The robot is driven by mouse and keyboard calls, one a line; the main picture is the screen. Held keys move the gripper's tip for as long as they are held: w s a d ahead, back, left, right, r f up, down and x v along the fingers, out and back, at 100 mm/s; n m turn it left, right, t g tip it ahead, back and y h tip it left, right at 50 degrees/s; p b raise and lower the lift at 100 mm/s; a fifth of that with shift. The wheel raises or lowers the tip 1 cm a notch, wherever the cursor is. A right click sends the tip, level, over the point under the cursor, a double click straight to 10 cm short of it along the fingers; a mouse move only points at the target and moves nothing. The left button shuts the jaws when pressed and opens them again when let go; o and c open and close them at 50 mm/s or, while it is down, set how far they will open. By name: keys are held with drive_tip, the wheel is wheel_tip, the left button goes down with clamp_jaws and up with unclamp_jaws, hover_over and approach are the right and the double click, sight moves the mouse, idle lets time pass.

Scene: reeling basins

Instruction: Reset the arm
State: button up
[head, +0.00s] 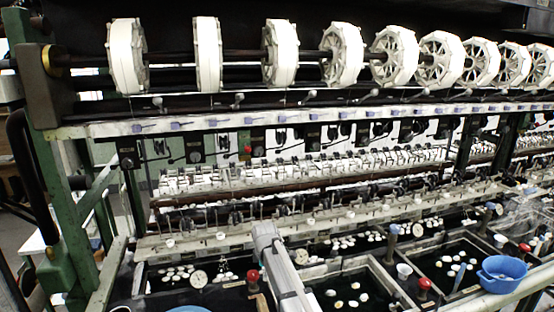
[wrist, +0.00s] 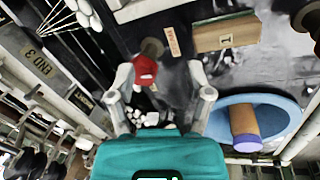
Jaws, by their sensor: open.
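In the wrist view my gripper (wrist: 160,72) has its two grey fingers spread apart, with nothing held between them. Its teal body fills the bottom of that view. A red-topped knob (wrist: 145,68) shows between the fingertips, and white pieces lie in dark water below it. In the head view part of my pale arm (head: 282,270) reaches up from the bottom centre over the basins. I cannot make out the gripper in the head view.
A blue bowl (wrist: 278,110) with a brown, purple-ended cylinder (wrist: 244,128) is right of my fingers. A wooden block (wrist: 226,33) is above right. In the head view, white reels (head: 342,54) line the top, dark basins (head: 350,262) the bottom, and a blue basin (head: 502,272) stands right.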

drive_tip(key=s+d+f+m+b, duration=0.2)
drive_tip(key=s+d+m, duration=0.3)
drive_tip(key=s+d, duration=0.2)
drive_tip(key=s+d+f+m+g+b, duration=0.1)
drive_tip(key=s+d+f+m+b, duration=0.1)
drive_tip(key=s+d+m, duration=0.4)
drive_tip(key=s+d+f+m+g+b, duration=0.1)
drive_tip(key=s+d+m, duration=0.5)
drive_tip(key=s, duration=0.6)
drive_tip(key=shift+s+d+f+b, duration=0.2)
drive_tip(key=shift+d+f+b, duration=0.2)
drive_tip(key=shift+d+f, duration=0.4)
drive_tip(key=shift+s+d+r+m, duration=0.1)
drive_tip(key=shift+s+d+m, duration=0.15)
drive_tip(key=shift+m, duration=0.15)
drive_tip(key=shift+c, duration=0.6)
